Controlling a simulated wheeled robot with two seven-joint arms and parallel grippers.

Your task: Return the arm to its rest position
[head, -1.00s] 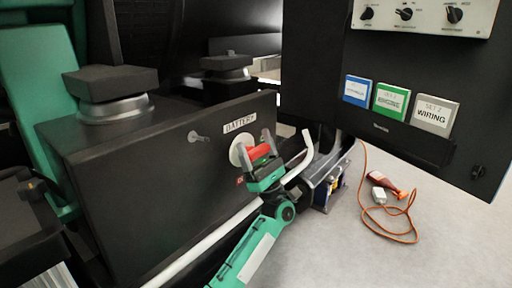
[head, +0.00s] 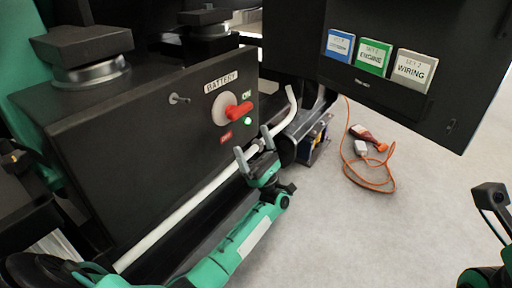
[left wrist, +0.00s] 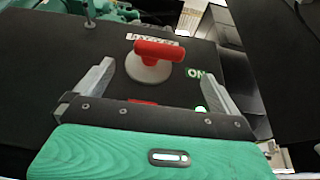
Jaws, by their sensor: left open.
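My left gripper (head: 254,146) is open and empty in the head view, in front of the black battery box and below its red switch handle (head: 238,110). A gap separates fingers and handle. The left wrist view shows both grey fingers spread (left wrist: 160,82), with the red handle (left wrist: 160,50) on its round pale base beyond them. The handle is turned toward the ON label, and a green light (head: 247,121) is lit beside it. My left arm reaches in from the lower left. Part of my right arm shows at the right edge; its fingers are not visible.
A white rail (head: 185,215) runs along the box front, close to my left arm. A black panel with three labelled cards (head: 375,55) hangs at the upper right. An orange cable (head: 368,181) with a red tool lies on the clear grey floor.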

